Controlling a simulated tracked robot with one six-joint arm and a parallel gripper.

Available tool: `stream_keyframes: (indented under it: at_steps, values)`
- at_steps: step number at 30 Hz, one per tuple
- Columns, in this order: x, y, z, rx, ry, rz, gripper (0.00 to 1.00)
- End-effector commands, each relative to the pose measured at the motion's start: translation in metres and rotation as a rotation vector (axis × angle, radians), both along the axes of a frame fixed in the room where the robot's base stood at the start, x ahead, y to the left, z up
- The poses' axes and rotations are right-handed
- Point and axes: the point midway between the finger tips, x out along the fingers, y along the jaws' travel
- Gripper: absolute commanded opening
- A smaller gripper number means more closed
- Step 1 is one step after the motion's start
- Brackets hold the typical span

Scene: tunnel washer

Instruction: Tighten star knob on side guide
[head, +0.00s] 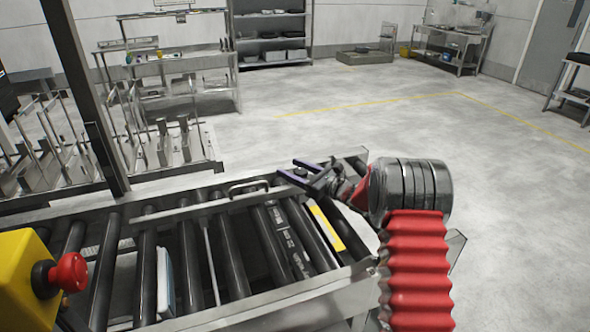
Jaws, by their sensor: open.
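My gripper (291,169) is open at the far right end of the roller conveyor (320,294), with its two dark fingers pointing left. It is over or near the far rail, and I cannot tell whether it touches anything. A metal side guide rail (190,211) runs along the far side of the rollers. A bent metal handle (248,186) stands by this rail, just left of my gripper. I cannot make out a star knob; it may be too small or hidden behind my gripper and arm.
A yellow box (22,262) with a red mushroom button (68,272) is at the lower left. A dark upright post (85,100) rises behind the conveyor. Metal racks (165,150) and a workbench (190,70) stand beyond.

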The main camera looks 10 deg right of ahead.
Motion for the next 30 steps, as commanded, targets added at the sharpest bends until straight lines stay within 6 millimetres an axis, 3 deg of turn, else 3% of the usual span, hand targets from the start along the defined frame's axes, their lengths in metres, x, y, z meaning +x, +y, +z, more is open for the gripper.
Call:
stream_keyframes:
  at_steps: [11, 29, 30]
  values:
    - [0.005, 0.005, 0.000, 0.000, 0.000, 0.000, 0.55]
    - [0.005, 0.004, 0.000, -0.001, -0.001, -0.001, 0.14]
    - [0.005, -0.009, -0.001, -0.001, 0.000, -0.005, 0.14]
